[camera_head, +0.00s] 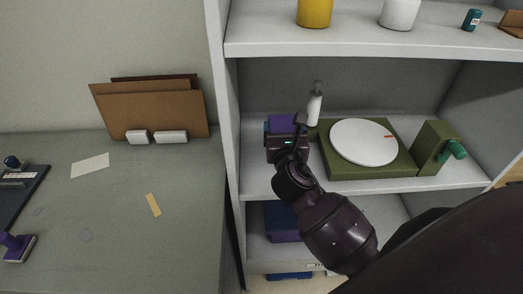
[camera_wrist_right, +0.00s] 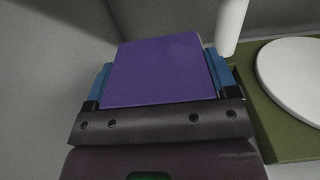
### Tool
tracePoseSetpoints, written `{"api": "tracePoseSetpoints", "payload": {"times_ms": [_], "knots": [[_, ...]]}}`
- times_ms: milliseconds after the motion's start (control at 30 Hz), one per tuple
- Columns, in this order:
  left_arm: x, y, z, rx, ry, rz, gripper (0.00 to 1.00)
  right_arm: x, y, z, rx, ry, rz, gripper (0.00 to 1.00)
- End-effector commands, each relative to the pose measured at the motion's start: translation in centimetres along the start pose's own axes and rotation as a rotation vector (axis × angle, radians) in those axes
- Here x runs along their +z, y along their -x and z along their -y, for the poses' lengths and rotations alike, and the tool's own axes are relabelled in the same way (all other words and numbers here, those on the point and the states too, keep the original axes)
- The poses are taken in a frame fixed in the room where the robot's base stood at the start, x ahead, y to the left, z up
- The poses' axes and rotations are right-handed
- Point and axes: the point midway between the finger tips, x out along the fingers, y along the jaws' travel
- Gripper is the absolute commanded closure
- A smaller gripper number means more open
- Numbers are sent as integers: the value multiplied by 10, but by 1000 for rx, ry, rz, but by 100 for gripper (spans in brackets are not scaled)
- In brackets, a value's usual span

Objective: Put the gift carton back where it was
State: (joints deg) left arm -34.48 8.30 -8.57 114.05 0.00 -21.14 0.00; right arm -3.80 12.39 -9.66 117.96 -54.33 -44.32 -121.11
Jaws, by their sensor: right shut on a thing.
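A purple carton, which I take as the gift carton (camera_head: 279,123), is at the left end of the middle shelf (camera_head: 262,187). My right gripper (camera_head: 286,139) reaches in from the front and is shut on it. In the right wrist view the carton (camera_wrist_right: 158,70) sits between the two blue finger pads of my right gripper (camera_wrist_right: 158,88). The frames do not show clearly whether its underside touches the shelf. My left gripper is not in view.
A white bottle (camera_head: 314,108) stands close right of the carton. Right of it is an olive-green device with a white round plate (camera_head: 363,142). The shelf's side panel (camera_head: 222,120) is close on the left. Another purple box (camera_head: 283,222) is on the shelf below.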

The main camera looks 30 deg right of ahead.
Motion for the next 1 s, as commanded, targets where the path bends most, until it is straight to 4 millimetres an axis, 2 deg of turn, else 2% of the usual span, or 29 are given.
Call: {"api": "tracePoseSetpoints", "payload": {"times_ms": [100, 267, 333, 567, 800, 1000], "knots": [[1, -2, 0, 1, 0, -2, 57, 0, 0, -28, 1, -6, -1, 54], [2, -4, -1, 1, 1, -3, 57, 0, 0, -57, 2, -3, 0, 54], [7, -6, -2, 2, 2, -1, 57, -14, 0, -53, -2, 2, -4, 54], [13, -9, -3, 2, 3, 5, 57, -30, 0, -52, -1, 1, -3, 54], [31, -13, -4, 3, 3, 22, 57, -66, 0, -52, 0, 1, -4, 54], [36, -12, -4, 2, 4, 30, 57, -71, 0, -56, 0, 0, 0, 54]]}}
